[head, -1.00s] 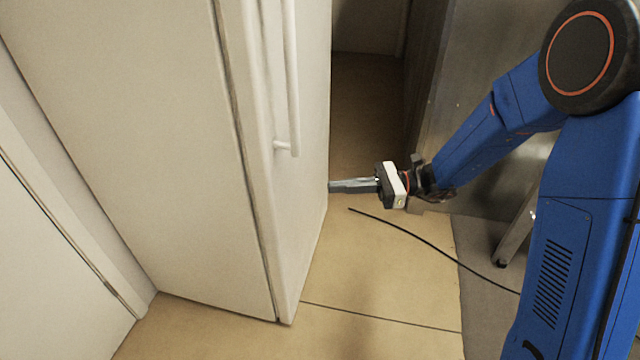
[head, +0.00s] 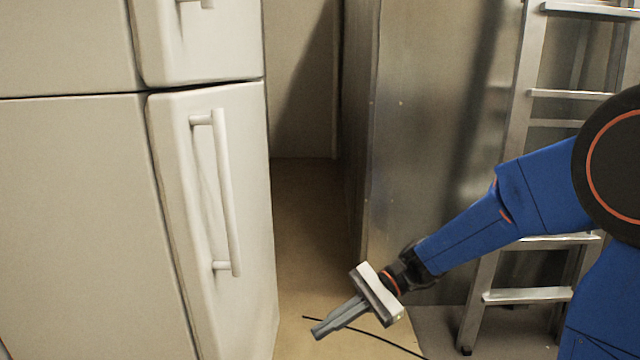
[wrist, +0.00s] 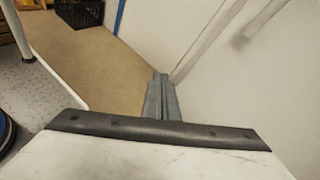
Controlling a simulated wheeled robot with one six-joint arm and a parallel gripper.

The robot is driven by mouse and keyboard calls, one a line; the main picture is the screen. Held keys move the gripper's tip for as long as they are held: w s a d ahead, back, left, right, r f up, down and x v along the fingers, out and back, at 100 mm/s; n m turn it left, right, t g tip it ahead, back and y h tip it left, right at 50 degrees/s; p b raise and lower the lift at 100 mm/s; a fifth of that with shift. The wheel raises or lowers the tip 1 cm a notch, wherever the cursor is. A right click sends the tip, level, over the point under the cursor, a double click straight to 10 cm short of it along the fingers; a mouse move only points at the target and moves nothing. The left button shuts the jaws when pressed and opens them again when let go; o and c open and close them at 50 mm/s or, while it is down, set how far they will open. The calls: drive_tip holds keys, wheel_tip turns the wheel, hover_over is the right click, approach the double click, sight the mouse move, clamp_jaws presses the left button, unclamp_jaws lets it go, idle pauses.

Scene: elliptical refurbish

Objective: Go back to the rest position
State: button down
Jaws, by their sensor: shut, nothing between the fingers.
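My gripper (head: 320,331) is in the lower middle of the head view, at the end of my blue arm. Its grey fingers are together and empty, pointing down and to the left. In the wrist view the closed fingers (wrist: 162,100) show beside a white surface, with floor beyond them. A white fridge (head: 70,220) stands at the left of the head view, its lower door closed, with a vertical bar handle (head: 228,195). My gripper is to the right of the fridge door and apart from it in the head view.
A metal ladder (head: 500,150) leans at the right, behind my arm. A steel panel (head: 430,130) stands behind my forearm. A black cable (head: 385,342) lies on the tan floor (head: 300,230). A black crate (wrist: 80,14) stands at the far top left of the wrist view.

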drive_tip(key=s+d+n+t+h, duration=0.3)
drive_tip(key=s+d+h, duration=0.1)
drive_tip(key=d, duration=0.5)
drive_tip(key=s+d+r+n+t+h, duration=0.1)
drive_tip(key=s+d+n+t+h, duration=0.2)
drive_tip(key=d, duration=0.6)
drive_tip(key=s+d+r+n+t+h, duration=0.1)
drive_tip(key=s+d+n+t+h, duration=0.2)
drive_tip(key=d, duration=0.6)
drive_tip(key=shift+s+d+n+t+h, duration=0.3)
drive_tip(key=shift+s+t+h, duration=0.3)
drive_tip(key=shift+s+h, duration=0.7)
drive_tip(key=shift+r, duration=0.1)
